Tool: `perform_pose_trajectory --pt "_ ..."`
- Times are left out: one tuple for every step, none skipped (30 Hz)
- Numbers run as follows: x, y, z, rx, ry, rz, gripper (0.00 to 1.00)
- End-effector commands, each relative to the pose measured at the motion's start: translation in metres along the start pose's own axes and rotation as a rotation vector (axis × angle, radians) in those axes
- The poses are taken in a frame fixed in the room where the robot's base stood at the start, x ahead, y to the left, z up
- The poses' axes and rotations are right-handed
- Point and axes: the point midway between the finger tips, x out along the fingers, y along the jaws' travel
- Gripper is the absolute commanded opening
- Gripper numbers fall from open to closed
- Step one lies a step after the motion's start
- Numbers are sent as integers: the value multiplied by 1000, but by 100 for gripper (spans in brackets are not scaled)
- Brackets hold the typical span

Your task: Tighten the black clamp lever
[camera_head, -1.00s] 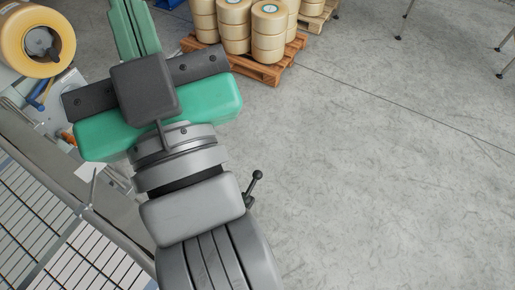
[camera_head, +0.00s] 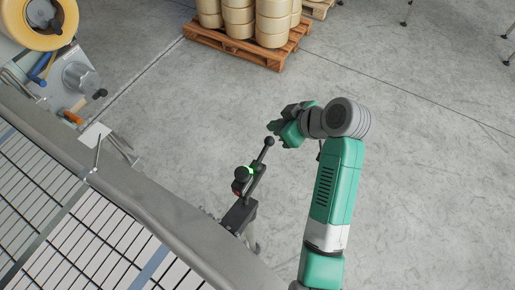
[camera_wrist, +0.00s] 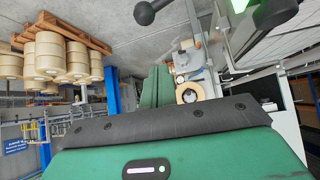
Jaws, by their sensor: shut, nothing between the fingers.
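The black clamp lever (camera_head: 262,156) is a rod with a ball end, on a dark post at the edge of the grey machine frame. In the head view it slants up and to the right, beside a black knob (camera_head: 241,174) with a lit green ring. In the wrist view the lever's ball (camera_wrist: 145,13) shows at the top edge, beyond the fingers; the rest of the lever is cut off. My gripper (camera_head: 274,127) is just above and right of the ball, shut and empty. Its green fingers (camera_wrist: 157,87) lie together in the wrist view. I cannot tell whether they touch the lever.
The grey machine frame (camera_head: 150,205) with its roller bed runs along the lower left. A tape roll (camera_head: 45,22) and a unit with blue, orange and black handles stand upper left. A wooden pallet (camera_head: 240,48) carries stacked rolls at the back.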

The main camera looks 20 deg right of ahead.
Motion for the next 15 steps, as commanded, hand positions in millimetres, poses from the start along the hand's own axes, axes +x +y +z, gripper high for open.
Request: perform_pose_trajectory --pt "-1 1 0 1 1 3 0" --pt "-1 1 -1 1 1 3 0" --pt "0 1 -1 1 1 3 0" --pt "2 1 -1 1 1 3 0" --pt "4 1 -1 1 1 3 0" --pt "9 1 -2 1 0 3 0" --pt "14 0 -2 1 0 2 0" --pt "19 0 -2 1 0 2 0" --pt "28 0 -2 1 -1 1 0" --pt "34 0 -2 2 0 1 0" --pt "41 0 -2 3 0 1 0" --pt "50 0 -2 2 -1 1 0" --pt "56 0 -2 1 0 1 0" --pt "63 0 -3 1 0 1 0" --pt "72 0 -2 2 -1 2 0"
